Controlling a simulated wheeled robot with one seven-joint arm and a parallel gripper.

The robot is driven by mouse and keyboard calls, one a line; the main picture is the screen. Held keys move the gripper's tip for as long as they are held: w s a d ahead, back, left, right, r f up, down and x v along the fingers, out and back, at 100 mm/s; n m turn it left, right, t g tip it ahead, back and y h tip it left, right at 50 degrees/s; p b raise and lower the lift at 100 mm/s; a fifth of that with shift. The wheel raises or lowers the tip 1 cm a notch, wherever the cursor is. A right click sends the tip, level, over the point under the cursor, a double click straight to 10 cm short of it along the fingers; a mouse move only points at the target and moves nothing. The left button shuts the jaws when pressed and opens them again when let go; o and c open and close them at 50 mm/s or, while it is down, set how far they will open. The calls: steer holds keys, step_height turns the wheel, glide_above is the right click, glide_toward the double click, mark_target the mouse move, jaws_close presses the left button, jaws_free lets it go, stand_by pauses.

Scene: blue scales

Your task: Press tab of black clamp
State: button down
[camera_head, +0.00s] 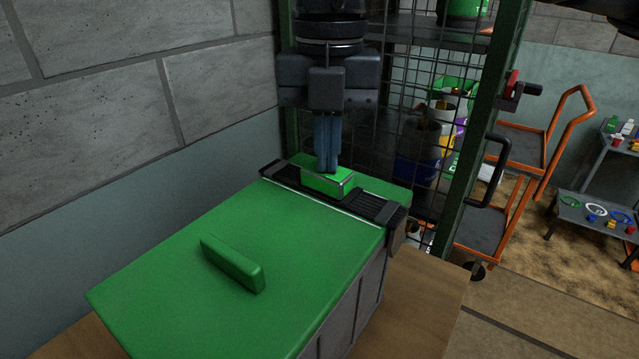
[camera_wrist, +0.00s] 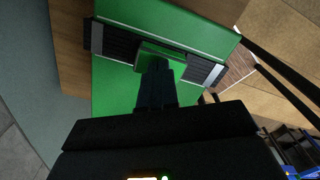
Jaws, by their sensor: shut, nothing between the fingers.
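A black clamp (camera_head: 374,207) lies as a ribbed strip across the far end of a green box lid (camera_head: 180,295). A raised green tab (camera_head: 343,187) sits at the middle of the clamp. My gripper (camera_head: 328,171) points straight down over the tab with its blue-grey fingers shut and empty. The fingertips are at or just above the tab's top; I cannot tell if they touch. In the wrist view, the gripper (camera_wrist: 157,62) overlaps the tab (camera_wrist: 147,47) and hides part of it. The clamp's ribbed arms (camera_wrist: 114,43) show on both sides.
A green bar handle (camera_head: 233,263) stands up from the lid. The box sits on a wooden top (camera_head: 425,300). A grey block wall (camera_head: 110,110) is close on the left. A wire-mesh rack with a green post (camera_head: 480,120) stands behind and right. Orange carts (camera_head: 570,110) are farther right.

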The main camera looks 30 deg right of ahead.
step_height(320, 180, up, 9)
steer(key=p, duration=0.3)
stand_by(0.8)
stand_by(0.5)
